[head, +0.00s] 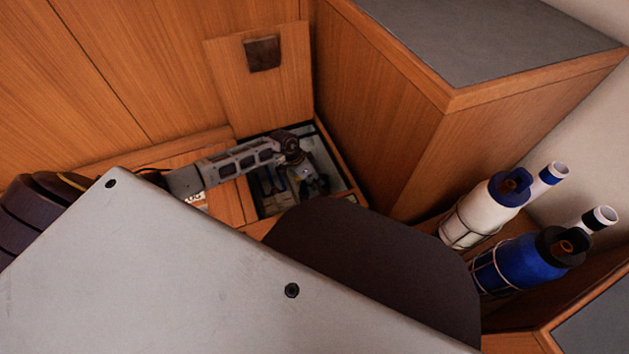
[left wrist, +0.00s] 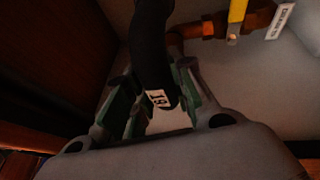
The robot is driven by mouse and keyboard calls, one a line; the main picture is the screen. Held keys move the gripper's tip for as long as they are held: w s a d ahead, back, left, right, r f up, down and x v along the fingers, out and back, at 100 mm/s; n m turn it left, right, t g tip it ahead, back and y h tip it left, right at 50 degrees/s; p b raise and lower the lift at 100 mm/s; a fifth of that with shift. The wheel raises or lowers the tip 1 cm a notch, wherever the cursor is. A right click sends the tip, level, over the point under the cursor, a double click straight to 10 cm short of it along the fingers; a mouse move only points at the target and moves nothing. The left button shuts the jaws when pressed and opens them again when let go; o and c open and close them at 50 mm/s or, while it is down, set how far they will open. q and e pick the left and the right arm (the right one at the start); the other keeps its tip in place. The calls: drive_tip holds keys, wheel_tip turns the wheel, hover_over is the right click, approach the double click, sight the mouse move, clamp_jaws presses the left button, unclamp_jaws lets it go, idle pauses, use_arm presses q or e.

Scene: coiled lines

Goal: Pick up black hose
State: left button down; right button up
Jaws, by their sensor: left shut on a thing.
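The black hose (left wrist: 152,50) comes down from the top of the left wrist view and ends between the fingers of my left gripper (left wrist: 156,92). A white tag with dark characters sits near its lower end. The green-padded fingers stand on either side of the hose and are shut on it. In the head view my left arm reaches into a square floor opening (head: 264,208), with the left gripper (head: 310,183) down inside it. I cannot make out the hose there. My right gripper is in neither view.
A lifted wooden hatch panel (head: 262,85) leans behind the opening. A wooden cabinet (head: 385,110) stands close on its right. White (head: 482,212) and blue (head: 525,262) bottles stand at right. The wrist view shows a copper pipe (left wrist: 205,28) with a yellow valve handle (left wrist: 237,12) near the hose.

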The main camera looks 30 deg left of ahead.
use_arm(q)
drive_tip(key=shift+r+p, duration=0.6)
drive_tip(key=shift+r, duration=0.55)
wheel_tip(320, 180, up, 7)
drive_tip(key=p, duration=0.3)
drive_tip(key=shift+f, duration=0.15)
wheel_tip(320, 180, up, 19)
drive_tip(key=p, duration=0.7)
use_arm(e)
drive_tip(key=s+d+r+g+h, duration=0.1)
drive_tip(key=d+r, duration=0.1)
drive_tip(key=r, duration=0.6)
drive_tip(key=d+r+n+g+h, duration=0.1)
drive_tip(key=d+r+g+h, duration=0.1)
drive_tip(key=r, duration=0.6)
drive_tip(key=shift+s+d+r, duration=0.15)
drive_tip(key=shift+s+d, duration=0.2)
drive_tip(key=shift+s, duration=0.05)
use_arm(q)
drive_tip(key=shift+p, duration=0.3)
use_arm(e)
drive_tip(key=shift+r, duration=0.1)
use_arm(q)
drive_tip(key=shift+p, duration=0.55)
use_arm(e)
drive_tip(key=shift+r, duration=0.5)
